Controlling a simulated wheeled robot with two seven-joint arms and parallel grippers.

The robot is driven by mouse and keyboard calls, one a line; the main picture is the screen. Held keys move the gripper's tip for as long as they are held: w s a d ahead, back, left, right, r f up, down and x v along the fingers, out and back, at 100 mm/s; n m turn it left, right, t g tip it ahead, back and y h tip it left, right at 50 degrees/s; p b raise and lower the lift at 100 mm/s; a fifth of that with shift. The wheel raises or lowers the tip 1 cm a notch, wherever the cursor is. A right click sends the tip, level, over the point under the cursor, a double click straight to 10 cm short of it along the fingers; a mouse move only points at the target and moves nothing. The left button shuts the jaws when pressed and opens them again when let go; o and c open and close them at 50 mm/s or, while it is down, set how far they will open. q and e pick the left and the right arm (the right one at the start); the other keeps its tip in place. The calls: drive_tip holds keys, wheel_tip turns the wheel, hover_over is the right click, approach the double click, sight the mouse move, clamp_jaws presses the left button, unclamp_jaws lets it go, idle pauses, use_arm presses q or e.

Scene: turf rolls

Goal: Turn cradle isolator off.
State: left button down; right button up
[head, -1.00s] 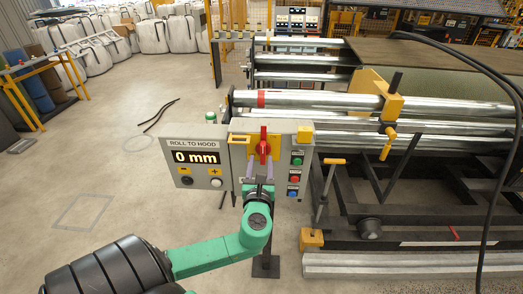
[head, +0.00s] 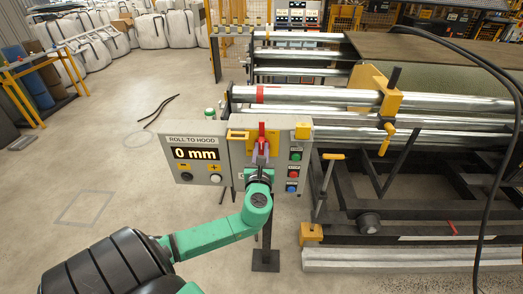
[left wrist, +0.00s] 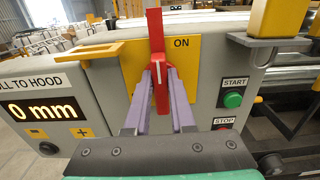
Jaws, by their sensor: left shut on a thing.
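The cradle isolator is a red handle (left wrist: 157,62) on a yellow plate (left wrist: 185,70) marked ON, on the front of a grey control box. The handle stands upright, its white mark near vertical. It also shows in the head view as a red handle (head: 262,132). My left gripper (left wrist: 160,84) has its two purple fingers shut on the lower part of the handle, one finger on each side. In the head view my left gripper (head: 261,158) reaches the box from below. Any other plate lettering is hidden. My right gripper is not in view.
A display (head: 195,154) reading 0 mm is left of the isolator. Steel rollers (head: 330,97) and a black frame stand behind and right. Open floor lies left.

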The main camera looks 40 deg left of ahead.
use_arm(q)
drive_tip(key=shift+f+n, duration=0.1)
drive_tip(key=shift+n, duration=0.3)
drive_tip(key=n+b, duration=0.2)
drive_tip(key=n, duration=0.1)
drive_tip(key=shift+s+a+f+n, duration=0.15)
drive_tip(key=shift+a+n, duration=0.05)
drive_tip(key=shift+n, duration=0.1)
drive_tip(key=shift+s+a+f+n+b, duration=0.15)
drive_tip(key=shift+n+b, duration=1.2)
drive_tip(key=shift+n, duration=0.85)
drive_tip(key=shift+a+f+n+b, duration=0.15)
drive_tip(key=shift+n+b, duration=1.25)
drive_tip(key=shift+n, duration=0.8)
drive_tip(key=shift+s+f+n+b, duration=0.15)
drive_tip(key=shift+n+b, duration=1.2)
drive_tip(key=shift+n, duration=0.85)
drive_tip(key=shift+w, duration=0.1)
drive_tip(key=c, duration=0.8)
unclamp_jaws()
drive_tip(key=shift+o, duration=0.2)
